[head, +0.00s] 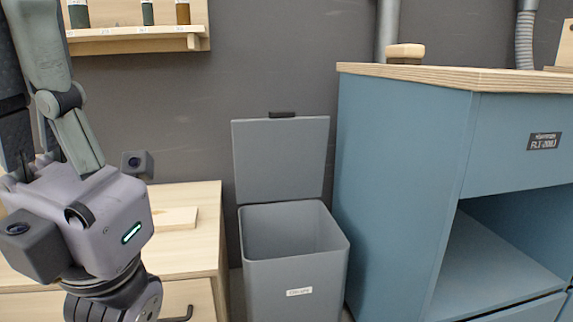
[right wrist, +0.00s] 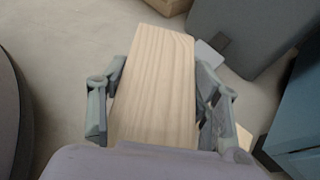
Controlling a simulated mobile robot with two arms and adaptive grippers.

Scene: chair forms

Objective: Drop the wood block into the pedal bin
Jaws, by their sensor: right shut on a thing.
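The pedal bin (head: 292,255) is a grey square bin beside the blue cabinet in the head view. Its lid (head: 280,158) stands upright and its mouth is open; the inside I can see looks empty. The wood block (right wrist: 155,115) is pale with straight grain. In the right wrist view, my right gripper (right wrist: 160,72) is shut on it, with a finger on each side. The right gripper is outside the head view. My left gripper (head: 42,65) points up at the left of the head view, its fingertips cut off by the frame.
A blue cabinet (head: 400,170) with a wooden top (head: 450,76) stands right of the bin. A light wooden cabinet (head: 205,255) with a flat board (head: 177,218) on it stands left. A wall shelf (head: 140,40) hangs above. Floor (right wrist: 75,60) shows beside the held block.

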